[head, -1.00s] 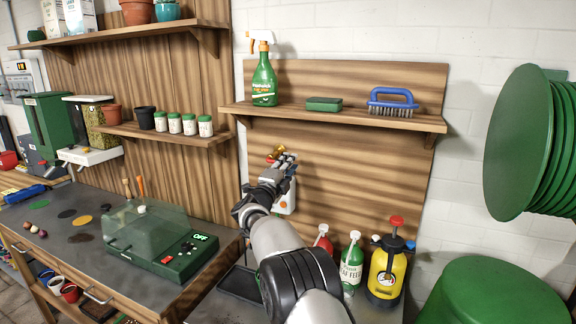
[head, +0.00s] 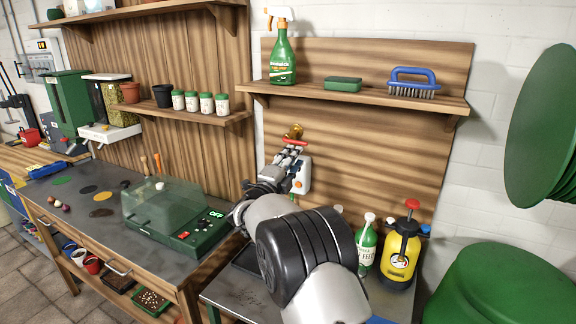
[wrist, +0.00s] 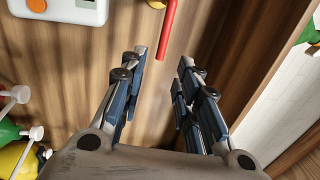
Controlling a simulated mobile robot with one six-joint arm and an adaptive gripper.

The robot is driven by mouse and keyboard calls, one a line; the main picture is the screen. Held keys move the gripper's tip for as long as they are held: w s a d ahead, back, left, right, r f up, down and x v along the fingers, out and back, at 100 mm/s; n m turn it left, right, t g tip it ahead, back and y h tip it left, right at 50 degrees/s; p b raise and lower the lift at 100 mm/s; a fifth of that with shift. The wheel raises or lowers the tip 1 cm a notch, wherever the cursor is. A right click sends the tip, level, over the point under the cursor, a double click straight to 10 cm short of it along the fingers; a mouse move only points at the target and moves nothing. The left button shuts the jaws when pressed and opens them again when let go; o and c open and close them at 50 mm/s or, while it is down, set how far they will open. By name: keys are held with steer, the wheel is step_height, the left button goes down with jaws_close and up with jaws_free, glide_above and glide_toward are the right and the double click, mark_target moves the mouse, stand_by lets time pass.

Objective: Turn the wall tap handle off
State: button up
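The wall tap has a brass body (head: 293,131) on the wooden back panel, under the right shelf. Its red handle (head: 295,142) shows just above my gripper (head: 291,154) in the head view. In the wrist view the red handle (wrist: 168,30) is a straight bar, with a bit of brass (wrist: 157,4) at the top edge. My gripper (wrist: 163,58) is open and empty, its fingers apart. I see no clear contact. Most of the tap body is out of the wrist view.
A white box with an orange button (head: 302,174) is on the panel right beside my gripper. The shelf (head: 365,97) above holds a spray bottle, a sponge and a brush. Bottles and a yellow sprayer (head: 401,255) stand below right. A green hose reel (head: 542,125) is at right.

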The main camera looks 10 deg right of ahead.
steer(key=shift+v, duration=1.55)
